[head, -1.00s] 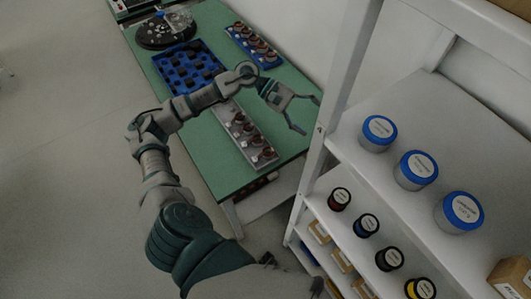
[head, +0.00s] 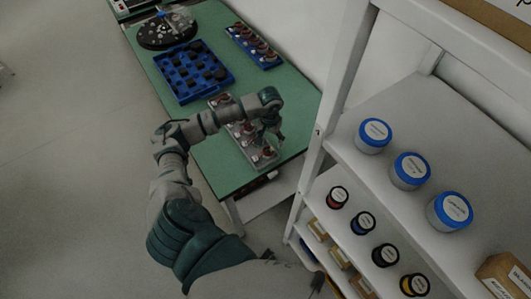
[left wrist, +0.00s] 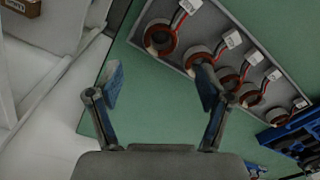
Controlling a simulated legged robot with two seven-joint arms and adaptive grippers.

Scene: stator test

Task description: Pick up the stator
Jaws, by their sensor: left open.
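Several stators stand in a row on a grey tray (head: 240,150) on the green table in the head view. They are copper-brown rings with red and black leads and white tags. My right gripper is not seen.
A blue tray (head: 172,80) with dark parts and another blue tray (head: 247,50) with similar coils lie farther back on the table (head: 215,165). A white shelf (head: 425,120) with blue-lidded jars stands close at the right. Bare green surface lies around the grey tray.

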